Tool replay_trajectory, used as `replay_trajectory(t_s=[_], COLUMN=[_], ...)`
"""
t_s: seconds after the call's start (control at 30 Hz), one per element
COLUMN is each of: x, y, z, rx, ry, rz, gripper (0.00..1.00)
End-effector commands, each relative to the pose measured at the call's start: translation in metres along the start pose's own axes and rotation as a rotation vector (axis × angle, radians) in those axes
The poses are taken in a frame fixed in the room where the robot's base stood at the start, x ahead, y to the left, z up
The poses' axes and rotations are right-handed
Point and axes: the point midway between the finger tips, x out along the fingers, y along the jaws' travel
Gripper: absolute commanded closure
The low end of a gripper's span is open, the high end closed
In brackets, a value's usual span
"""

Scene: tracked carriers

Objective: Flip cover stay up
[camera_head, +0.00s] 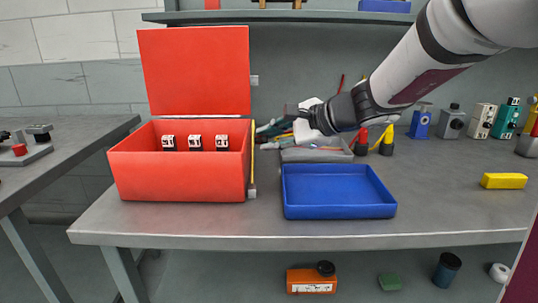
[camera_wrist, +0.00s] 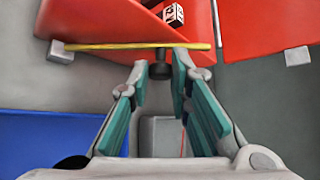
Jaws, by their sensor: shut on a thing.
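The red box (camera_head: 178,177) stands at the left of the bench with its red lid (camera_head: 195,72) raised about upright. The stay, a thin yellow bar (camera_head: 252,163), runs along the box's right side from a grey block (camera_head: 252,192) at its front end. In the wrist view the bar (camera_wrist: 105,46) crosses just beyond my fingertips, with a dark knob (camera_wrist: 159,70) on it. My gripper (camera_wrist: 160,74) is closed around this knob. A second grey block (camera_wrist: 297,56) sits on the lid's edge, apart from the bar. My fingertips are small in the head view.
Several white-and-black blocks (camera_head: 195,142) are in the box. An empty blue tray (camera_head: 338,192) lies right of it, below my arm. A yellow block (camera_head: 503,181) lies at the right; the bench between is clear.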

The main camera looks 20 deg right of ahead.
Motion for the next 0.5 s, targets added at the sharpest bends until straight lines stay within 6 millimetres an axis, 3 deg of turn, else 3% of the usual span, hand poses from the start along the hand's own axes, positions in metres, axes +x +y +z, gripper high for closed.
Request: replay_trajectory(t_s=[0.5], x=[-0.0061], y=[-0.0003], z=[0.004], rx=[-0.052], ry=[0.003], rz=[-0.057], gripper=[1.0])
